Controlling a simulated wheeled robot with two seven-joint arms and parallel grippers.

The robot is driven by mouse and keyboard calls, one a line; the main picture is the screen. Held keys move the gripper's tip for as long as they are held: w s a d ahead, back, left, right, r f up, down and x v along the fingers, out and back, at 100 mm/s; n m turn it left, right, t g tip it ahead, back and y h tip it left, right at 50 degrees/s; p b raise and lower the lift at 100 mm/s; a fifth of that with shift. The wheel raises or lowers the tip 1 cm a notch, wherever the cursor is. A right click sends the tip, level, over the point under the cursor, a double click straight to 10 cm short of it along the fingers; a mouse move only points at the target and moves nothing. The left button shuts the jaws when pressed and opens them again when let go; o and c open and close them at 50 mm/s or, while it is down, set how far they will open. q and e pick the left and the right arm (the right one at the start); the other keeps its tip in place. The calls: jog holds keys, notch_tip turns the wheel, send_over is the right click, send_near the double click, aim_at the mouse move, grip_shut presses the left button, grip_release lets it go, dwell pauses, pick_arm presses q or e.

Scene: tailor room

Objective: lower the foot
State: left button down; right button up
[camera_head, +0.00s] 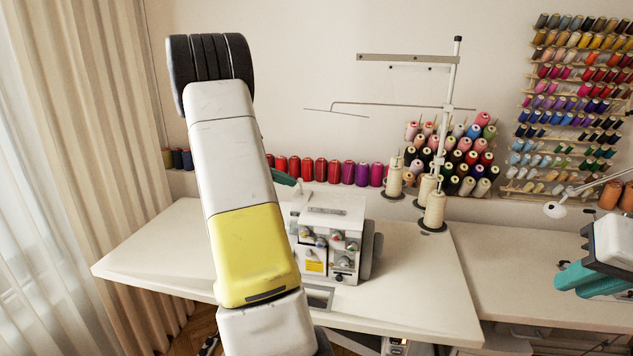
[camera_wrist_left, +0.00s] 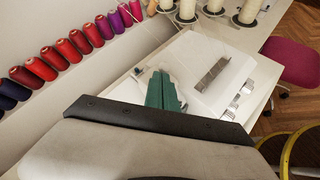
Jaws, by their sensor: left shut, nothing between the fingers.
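The white overlock sewing machine (camera_head: 335,222) stands on the white table, its dials and yellow label facing the front. Its presser foot and foot lever cannot be made out. My left arm crosses in front of the machine's left side and hides part of it. My left gripper's green tip (camera_head: 284,177) shows just behind the machine's upper left. In the left wrist view the green fingers (camera_wrist_left: 162,92) are shut and empty, beside the machine's white body (camera_wrist_left: 205,75); contact cannot be told. My right gripper (camera_head: 585,280), with teal fingers, is at the right edge, partly cut off.
A row of red and purple spools (camera_head: 320,170) stands along the wall behind. Cream thread cones (camera_head: 434,208) on a stand are right of the machine. A second table (camera_head: 520,265) adjoins on the right. The white table (camera_head: 420,290) is clear at its front right.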

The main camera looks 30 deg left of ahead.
pick_arm(q)
jog(key=w+g, duration=0.1)
jog(key=w+r+n+g, duration=0.1)
jog(key=g, duration=0.1)
jog(key=w+a+n+g, duration=0.1)
jog(key=shift+r+g+h, duration=0.2)
jog(key=shift+g+h, duration=0.1)
jog(key=shift+w+r, duration=0.1)
jog(key=shift+w, duration=0.05)
jog(key=shift+r, duration=0.65)
jog(key=a+f+v, duration=0.1)
jog(key=v, duration=1.2)
jog(key=shift+a, duration=0.3)
